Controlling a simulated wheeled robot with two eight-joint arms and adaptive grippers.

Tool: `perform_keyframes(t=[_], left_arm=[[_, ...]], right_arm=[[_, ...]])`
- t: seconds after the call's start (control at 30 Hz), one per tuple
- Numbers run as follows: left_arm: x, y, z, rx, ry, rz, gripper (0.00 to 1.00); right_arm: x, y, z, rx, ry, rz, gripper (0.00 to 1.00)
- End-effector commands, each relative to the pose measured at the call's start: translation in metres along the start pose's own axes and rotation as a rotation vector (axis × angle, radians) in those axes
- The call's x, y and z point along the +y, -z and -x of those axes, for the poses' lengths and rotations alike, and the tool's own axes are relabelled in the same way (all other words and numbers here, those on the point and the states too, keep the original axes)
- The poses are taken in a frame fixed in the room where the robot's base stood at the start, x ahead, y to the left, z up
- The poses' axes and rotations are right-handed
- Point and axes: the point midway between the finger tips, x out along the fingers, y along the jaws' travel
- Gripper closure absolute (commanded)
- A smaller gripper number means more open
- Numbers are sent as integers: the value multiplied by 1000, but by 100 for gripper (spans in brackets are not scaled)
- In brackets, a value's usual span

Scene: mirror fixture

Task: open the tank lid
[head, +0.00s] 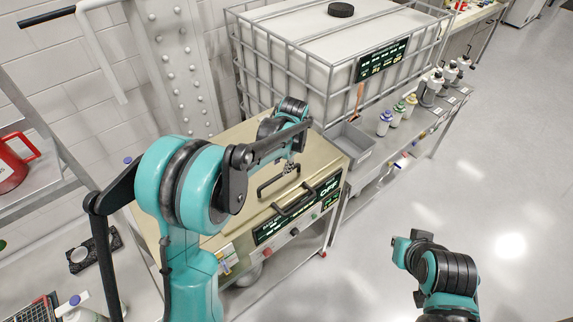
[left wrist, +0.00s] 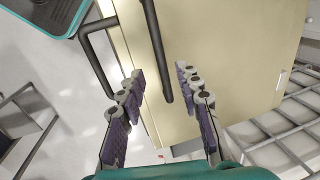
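The tank (head: 215,195) is a box with a beige metal lid on top and a dark display strip on its front. A dark bar handle (head: 278,180) stands on the lid, and a second dark handle (head: 293,199) is at the front edge. My left gripper (head: 289,168) is over the lid by the first handle. In the left wrist view its fingers (left wrist: 158,88) are spread, with the end of the lid handle (left wrist: 156,50) between them in the picture; I see no contact. The lid lies flat. My right arm is at lower right; its fingers are not clear.
A caged white container (head: 310,45) stands behind the tank. A grey bin (head: 347,150) and several bottles (head: 398,112) sit on the bench to the right. A red canister (head: 12,165) is at far left. The floor at right is clear.

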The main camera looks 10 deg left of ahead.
Motion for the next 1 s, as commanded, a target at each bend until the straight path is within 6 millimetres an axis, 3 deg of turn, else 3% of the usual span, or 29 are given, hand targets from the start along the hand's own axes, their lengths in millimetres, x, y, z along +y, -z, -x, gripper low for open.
perform_keyframes(t=[0.3, 0.7, 0.73, 0.87, 1.0], left_arm=[[0, 0, -51, 1, 0, 2, 66], [0, 0, -62, 2, 0, 2, 66], [0, 0, -62, 2, 0, 2, 68], [0, 0, -62, 2, 1, 2, 100], [0, 0, -62, 2, 1, 2, 100]], right_arm=[[0, -3, -5, 0, 0, 0, 100], [0, -3, -5, 0, 0, 0, 100], [0, -3, -5, 0, 0, 0, 100], [0, -3, -5, 0, 0, 0, 100], [0, -3, -5, 0, 0, 0, 100]])
